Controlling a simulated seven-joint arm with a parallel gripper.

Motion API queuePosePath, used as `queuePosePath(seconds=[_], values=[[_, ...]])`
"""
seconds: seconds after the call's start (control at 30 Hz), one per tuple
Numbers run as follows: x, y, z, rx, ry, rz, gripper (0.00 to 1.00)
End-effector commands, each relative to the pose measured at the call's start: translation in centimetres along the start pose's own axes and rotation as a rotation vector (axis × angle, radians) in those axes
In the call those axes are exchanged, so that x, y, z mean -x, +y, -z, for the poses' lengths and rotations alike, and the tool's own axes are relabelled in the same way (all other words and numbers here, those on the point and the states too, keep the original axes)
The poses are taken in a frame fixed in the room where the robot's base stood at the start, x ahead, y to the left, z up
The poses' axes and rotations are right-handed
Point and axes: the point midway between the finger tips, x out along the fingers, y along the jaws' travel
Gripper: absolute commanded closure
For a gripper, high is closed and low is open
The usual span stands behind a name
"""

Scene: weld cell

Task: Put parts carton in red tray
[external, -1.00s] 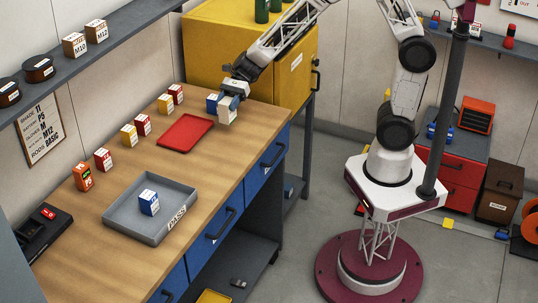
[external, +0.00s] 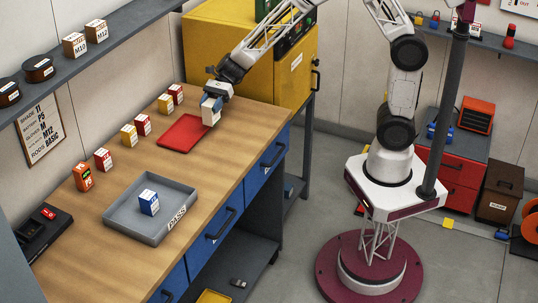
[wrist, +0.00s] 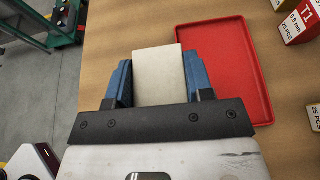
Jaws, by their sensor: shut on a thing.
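My gripper (external: 212,104) is shut on a plain whitish carton (external: 210,116). In the wrist view the carton (wrist: 158,75) sits between the blue fingers of my gripper (wrist: 158,80). The red tray (external: 183,135) lies flat and empty on the bench. In the external view the carton is at the tray's upper right edge, seemingly above the bench; the exact height is hard to tell. In the wrist view the red tray (wrist: 245,75) is to the right of the carton, partly hidden behind my right finger.
Several small cartons (external: 143,125) stand in a row along the bench's left side. A grey tray (external: 125,215) holding a blue-and-white carton (external: 149,202) is toward the front. A yellow cabinet (external: 225,50) stands behind the bench.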

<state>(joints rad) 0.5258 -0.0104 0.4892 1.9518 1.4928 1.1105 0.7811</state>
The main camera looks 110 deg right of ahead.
Motion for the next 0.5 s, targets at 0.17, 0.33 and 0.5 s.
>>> queuePosePath(seconds=[0.17,0.33,0.5], values=[[-1.3,-2.3,-0.2,0.0,0.0,0.0,0.78],[-2.4,-4.4,-0.4,0.0,0.001,0.0,0.78],[-3.5,-6.5,-0.6,-0.001,0.001,0.0,0.78]])
